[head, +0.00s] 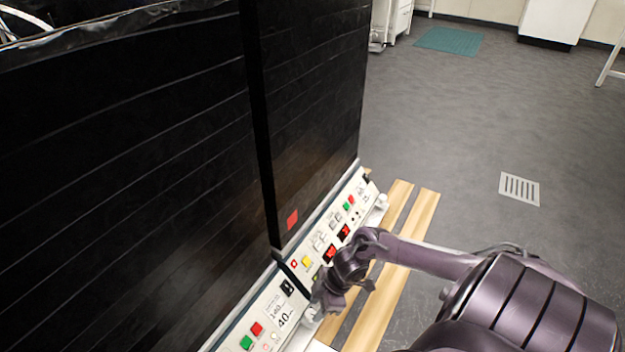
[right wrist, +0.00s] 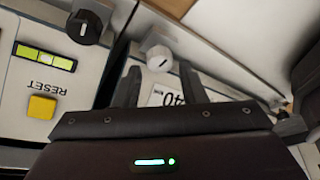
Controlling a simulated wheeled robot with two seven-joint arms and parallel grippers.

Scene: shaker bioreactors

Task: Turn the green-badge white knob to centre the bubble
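A white knob (right wrist: 159,58) with a dark line on its face sits near the top middle of the right wrist view. No green badge can be made out on it. My right gripper (right wrist: 160,75) is open, with its two dark fingers apart and pointing at the knob, one toward each side. I cannot tell whether they touch it. A yellow-green level vial (right wrist: 45,57) lies at the left, too small to judge the bubble exactly. In the head view, my right gripper (head: 322,298) is at the front edge of the control panel. My left gripper is not in view.
A black knob (right wrist: 84,28) and a yellow RESET button (right wrist: 42,107) are left of the white knob. Tall black cabinets (head: 130,170) stand behind the panel. Wooden slats (head: 405,255) lie alongside it. Open grey floor (head: 440,130) is at the right.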

